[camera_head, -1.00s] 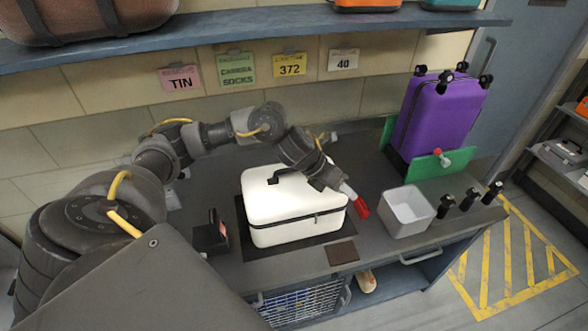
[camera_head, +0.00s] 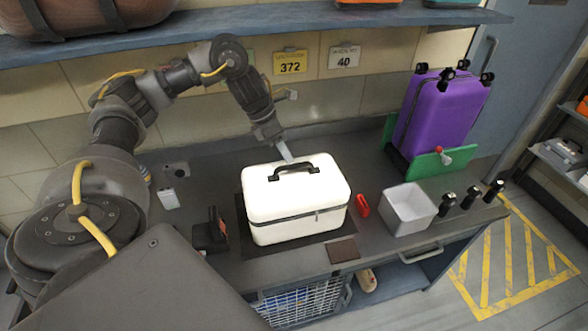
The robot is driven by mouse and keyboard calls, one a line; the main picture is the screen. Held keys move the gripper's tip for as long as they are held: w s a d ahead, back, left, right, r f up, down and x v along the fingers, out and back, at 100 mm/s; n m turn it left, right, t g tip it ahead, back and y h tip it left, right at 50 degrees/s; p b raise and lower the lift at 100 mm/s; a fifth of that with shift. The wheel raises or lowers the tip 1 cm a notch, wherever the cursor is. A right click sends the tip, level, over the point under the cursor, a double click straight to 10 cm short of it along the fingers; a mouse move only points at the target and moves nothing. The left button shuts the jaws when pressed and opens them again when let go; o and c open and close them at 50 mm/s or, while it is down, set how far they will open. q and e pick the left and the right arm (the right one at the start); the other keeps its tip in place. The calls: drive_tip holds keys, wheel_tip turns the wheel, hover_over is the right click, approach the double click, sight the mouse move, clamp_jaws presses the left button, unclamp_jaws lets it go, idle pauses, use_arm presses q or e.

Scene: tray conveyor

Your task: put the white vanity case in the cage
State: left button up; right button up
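The white vanity case (camera_head: 296,210) stands upright on a dark mat on the counter, lid shut, its black handle on top. My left gripper (camera_head: 285,152) points down just above the back edge of the case, close behind the handle. Its fingers show edge-on, so I cannot tell whether they are apart; nothing shows held in them. The cage (camera_head: 300,303), with blue-framed wire mesh, is under the counter, below the case, and only its upper part shows. My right gripper is not in view.
A red object (camera_head: 362,205) and a grey open bin (camera_head: 407,208) are right of the case. A black device (camera_head: 210,233) stands to its left. A purple suitcase (camera_head: 440,112) stands at the back right. A shelf (camera_head: 250,27) runs above.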

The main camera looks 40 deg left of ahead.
sight(295, 165)
use_arm(q)
drive_tip(key=shift+p+x, duration=0.3)
drive_tip(key=shift+x, duration=3)
drive_tip(key=shift+w+a, duration=0.15)
drive_tip(key=shift+w, duration=0.05)
clamp_jaws()
drive_tip(key=shift+w+r, duration=0.1)
drive_tip(key=shift+r, duration=0.05)
